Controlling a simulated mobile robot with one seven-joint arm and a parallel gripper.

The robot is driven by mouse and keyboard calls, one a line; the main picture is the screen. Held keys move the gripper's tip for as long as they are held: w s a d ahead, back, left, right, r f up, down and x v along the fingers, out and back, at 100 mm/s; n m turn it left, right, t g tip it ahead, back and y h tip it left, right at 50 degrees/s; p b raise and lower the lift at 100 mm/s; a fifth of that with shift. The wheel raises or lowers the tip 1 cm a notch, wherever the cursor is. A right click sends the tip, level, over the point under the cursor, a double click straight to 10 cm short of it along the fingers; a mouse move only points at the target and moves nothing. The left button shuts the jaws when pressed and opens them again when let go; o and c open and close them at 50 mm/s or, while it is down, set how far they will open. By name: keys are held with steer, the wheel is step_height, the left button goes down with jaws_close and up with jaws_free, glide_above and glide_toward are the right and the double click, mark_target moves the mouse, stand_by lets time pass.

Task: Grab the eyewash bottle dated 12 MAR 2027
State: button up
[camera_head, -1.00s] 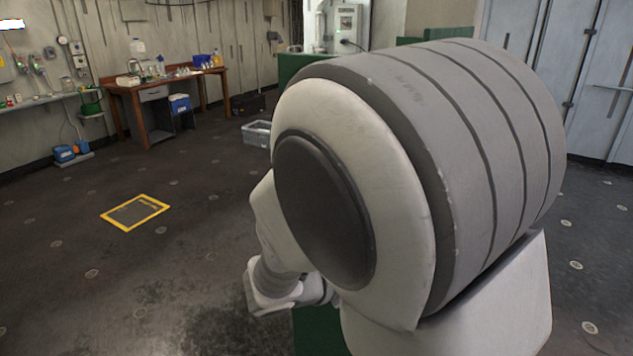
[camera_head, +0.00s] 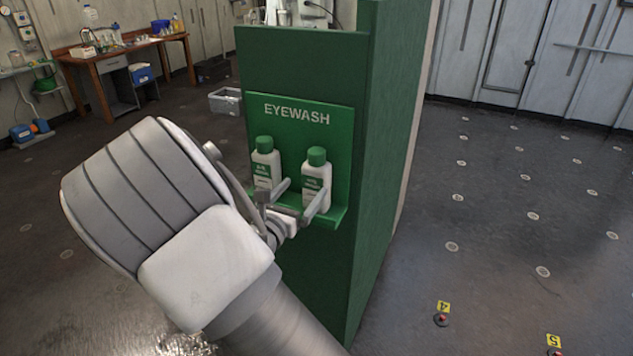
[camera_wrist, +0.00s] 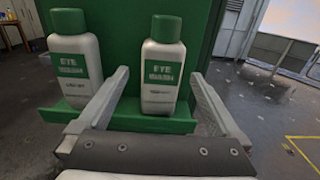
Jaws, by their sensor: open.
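Two white eyewash bottles with green caps and green labels stand upright on a green wall shelf (camera_head: 325,219) under the word EYEWASH. The left bottle (camera_head: 264,165) also shows in the wrist view (camera_wrist: 80,60). The right bottle (camera_head: 316,180) also shows in the wrist view (camera_wrist: 162,62). The small print below the labels is too blurred to read a date on either. My gripper (camera_head: 306,188) is open and empty in front of the shelf. In the wrist view its fingers (camera_wrist: 159,74) reach forward on both sides of the right bottle; the left bottle is outside the left finger.
The green panel (camera_head: 300,65) carrying the shelf has a side face (camera_head: 385,200) running back on the right. A wooden workbench (camera_head: 120,48) and a grey crate (camera_head: 225,101) are at the back left. Floor markers (camera_head: 442,308) lie at the front right. The floor right of the panel is mostly clear.

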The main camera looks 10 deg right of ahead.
mark_target(312, 180)
steer(key=shift+x, duration=1.25)
steer(key=shift+w+d+p, duration=0.35)
steer(key=shift+d, duration=0.1)
steer(key=p+x, duration=0.1)
steer(key=x, duration=0.3)
steer(key=shift+d+f, duration=0.1)
jaws_close()
